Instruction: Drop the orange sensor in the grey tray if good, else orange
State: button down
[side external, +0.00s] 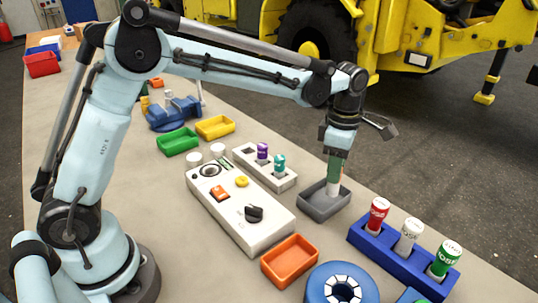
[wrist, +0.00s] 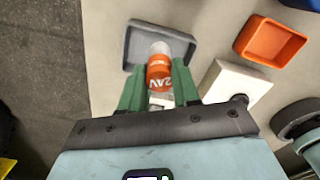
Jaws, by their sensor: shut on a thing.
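The orange sensor (wrist: 159,73) is an orange cylinder with white lettering and a whitish end. My gripper (wrist: 159,92) is shut on it, with green fingers on both sides in the wrist view. In the side view my gripper (side external: 334,170) points down over the grey tray (side external: 323,208), and the sensor's pale lower end reaches down into or just above the tray. I cannot tell if it touches the floor. The grey tray also shows in the wrist view (wrist: 133,48), under the sensor's end. The orange tray (side external: 290,260) is empty, nearer the side camera; it also shows in the wrist view (wrist: 270,42).
A white tester box (side external: 240,208) with a dark knob and a lamp stands left of the grey tray. A white rack (side external: 262,170) holds purple and teal sensors. A blue rack (side external: 400,262) holds red, white and green cans. Green (side external: 178,142) and yellow (side external: 215,127) trays lie farther back.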

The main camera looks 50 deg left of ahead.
jog(key=shift+f, duration=1.95)
jog(key=c, duration=0.7)
grip_release()
jog(key=shift+c, duration=0.2)
jog(key=shift+r, duration=0.1)
notch_tip(320, 180, up, 12)
jog(key=shift+f, duration=0.1)
